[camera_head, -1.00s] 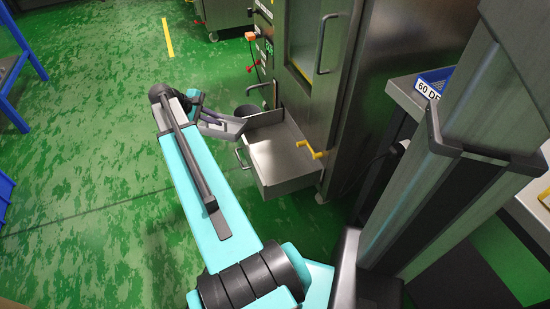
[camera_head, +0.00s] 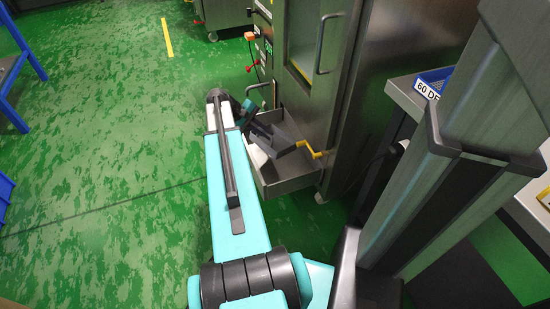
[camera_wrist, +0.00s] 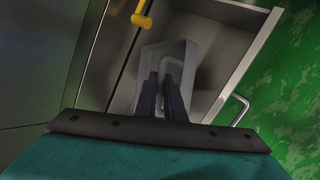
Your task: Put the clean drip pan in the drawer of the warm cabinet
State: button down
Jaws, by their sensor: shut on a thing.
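The warm cabinet (camera_head: 352,100) is a tall steel unit, and its drawer (camera_head: 292,184) is pulled out near the floor. The drawer's rim and its handle (camera_wrist: 234,110) show in the wrist view. My gripper (camera_wrist: 166,95) is shut on the grey drip pan (camera_wrist: 178,50), which is tilted in the wrist view. In the head view the pan (camera_head: 286,139) is over the drawer opening, partly hidden by my arm. I cannot tell whether it touches the drawer floor.
A yellow-handled lever (camera_head: 314,153) sticks out from the cabinet close to the pan; it also shows in the wrist view (camera_wrist: 142,16). A blue labelled bin (camera_head: 436,82) stands on a bench at the right.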

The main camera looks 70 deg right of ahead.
jog(key=shift+r, duration=0.1)
jog(key=w+a+r+n+t+h+p, duration=0.1)
jog(key=w+a+r+n+t+p, duration=0.3)
jog(key=w+a+r+p, duration=0.6)
jog(key=w+a+r+n+t+h+p, duration=0.2)
jog(key=w+a+r+n+p, duration=0.45)
jog(key=w+r, duration=0.75)
jog(key=w+a+r+n+t+h+p, duration=0.1)
jog(key=w+a+r+n+t+p, duration=0.3)
jog(key=w+a+r+n+p, duration=0.55)
jog(key=w+a+r+n+t+y+p, duration=0.2)
jog(key=w+a+r+p, duration=0.3)
jog(key=a+r, duration=0.7)
jog(key=w+a+r+n+t+y+p, duration=0.1)
jog(key=w+a+r+n+y+p, duration=0.2)
jog(key=w+a+r+n+p, duration=0.2)
jog(key=w+a+r+n+t+y+p, duration=0.2)
jog(key=w+a+r+p, duration=0.5)
jog(key=a+r, duration=1.3)
jog(key=n+p, duration=0.1)
jog(key=p, duration=0.2)
jog(key=shift+n+t+y, duration=0.3)
jog(key=shift+n, duration=0.1)
jog(key=shift+a, duration=0.1)
